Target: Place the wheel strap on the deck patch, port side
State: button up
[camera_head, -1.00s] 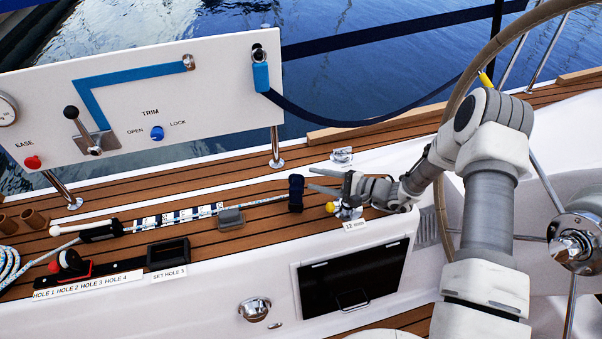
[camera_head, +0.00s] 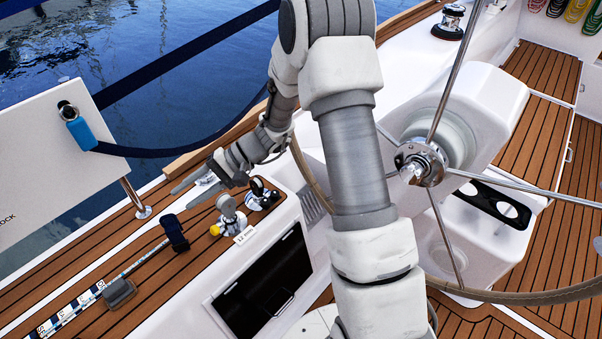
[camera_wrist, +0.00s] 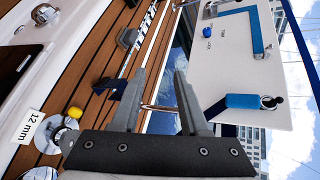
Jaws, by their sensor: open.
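My gripper (camera_head: 190,181) is open and empty above the side deck, left of the wheel hub. In the wrist view its two fingers (camera_wrist: 160,75) stand apart with nothing between them. A dark navy band (camera_head: 173,233), which may be the wheel strap, sits at the end of a thin rod on the teak deck. It is below and left of the fingers. In the wrist view the band (camera_wrist: 113,88) shows beside the left finger, partly hidden. I cannot make out a marked deck patch. The steering wheel hub (camera_head: 420,165) is right of my arm, with no strap visible on it.
A yellow-knobbed metal fitting (camera_head: 228,215) with a "12 mm" label stands near the gripper. A white panel (camera_head: 50,170) and a navy webbing line (camera_head: 185,145) border the water side. Bare teak (camera_head: 70,270) shows at left.

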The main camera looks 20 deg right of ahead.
jog(key=s+d+r+n+t+h, duration=0.4)
jog(key=s+d+r+h, duration=0.8)
jog(key=s+d+r, duration=0.5)
jog(key=shift+s+d+r+t+h, duration=0.35)
jog(key=shift+s+r+t, duration=0.45)
jog(key=shift+s+r, duration=1.15)
jog(key=shift+s+a+f, duration=0.1)
jog(key=shift+s+f, duration=0.35)
jog(key=shift+s, duration=0.05)
notch_tip(320, 180, up, 17)
jog(key=p, duration=1.7)
jog(key=shift+r, duration=0.15)
jog(key=shift+a+n, duration=0.15)
jog(key=shift+n, duration=0.15)
